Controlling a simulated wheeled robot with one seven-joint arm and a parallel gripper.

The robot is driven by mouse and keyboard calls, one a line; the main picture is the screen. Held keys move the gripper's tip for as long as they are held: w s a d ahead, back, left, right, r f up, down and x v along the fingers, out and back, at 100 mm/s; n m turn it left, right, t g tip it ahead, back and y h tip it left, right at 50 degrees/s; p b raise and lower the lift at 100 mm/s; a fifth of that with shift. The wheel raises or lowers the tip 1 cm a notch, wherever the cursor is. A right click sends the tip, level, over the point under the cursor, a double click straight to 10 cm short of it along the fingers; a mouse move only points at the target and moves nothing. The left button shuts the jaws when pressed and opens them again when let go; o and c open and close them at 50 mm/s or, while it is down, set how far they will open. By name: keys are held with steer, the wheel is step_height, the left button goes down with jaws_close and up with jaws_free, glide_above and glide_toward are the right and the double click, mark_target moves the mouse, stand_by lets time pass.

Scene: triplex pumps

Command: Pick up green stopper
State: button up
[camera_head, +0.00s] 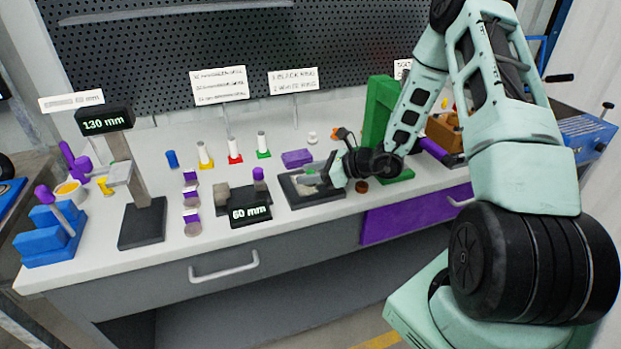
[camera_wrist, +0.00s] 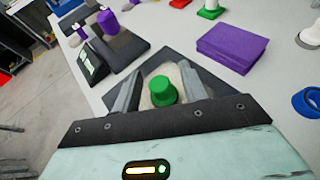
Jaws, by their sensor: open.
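The green stopper (camera_wrist: 162,92) shows in the wrist view with a round top and a wider lower rim. It appears to stand on a pale piece on a dark tray (camera_wrist: 215,84). My gripper (camera_wrist: 163,68) is open, with one grey finger on each side of the stopper and visible gaps between. I cannot tell how far the fingers reach down beside it. In the head view my gripper (camera_head: 322,178) is low over the dark tray (camera_head: 320,202), and the stopper is too small or hidden to make out clearly.
A purple block (camera_wrist: 240,42) lies right of the tray. The 60 mm display (camera_head: 250,214) and a purple-topped piece (camera_head: 258,175) stand to the left. Behind are white cones on coloured bases (camera_head: 263,145). A green frame (camera_head: 378,115) stands close to my arm.

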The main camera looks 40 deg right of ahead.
jaws_close()
steer(key=shift+r, duration=0.15)
